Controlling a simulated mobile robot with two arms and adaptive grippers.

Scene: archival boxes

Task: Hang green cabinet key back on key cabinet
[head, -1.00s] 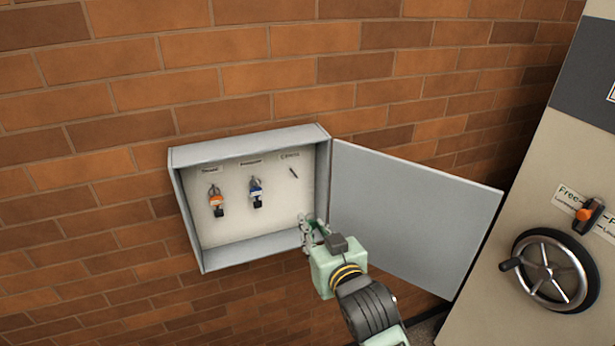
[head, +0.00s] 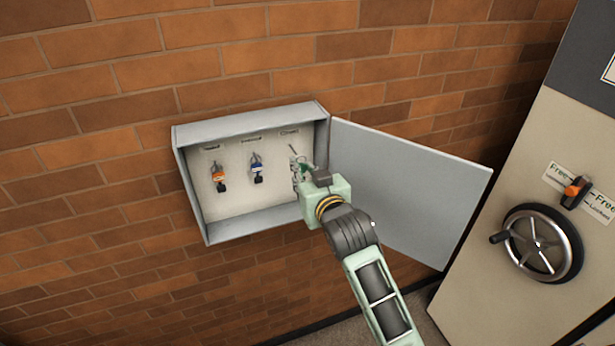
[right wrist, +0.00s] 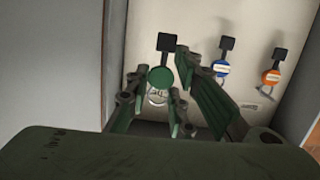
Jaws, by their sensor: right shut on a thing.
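The green key, with a round green tag (right wrist: 160,79), a black head (right wrist: 166,42) and a metal ring (right wrist: 157,97), is between my right gripper's fingers in the right wrist view. My right gripper (head: 301,171) is shut on it, inside the right part of the open key cabinet (head: 251,118) in the head view. The bare third hook (head: 293,149) is just above the fingertips, under a small label. The gripper hides most of the key in the head view, and I cannot tell whether the ring touches the hook. My left gripper is not in view.
An orange-tagged key (head: 219,175) and a blue-tagged key (head: 257,170) hang on the other hooks. The cabinet door (head: 405,185) stands open to the right, close beside my right arm. A beige unit with a handwheel (head: 541,244) stands farther right.

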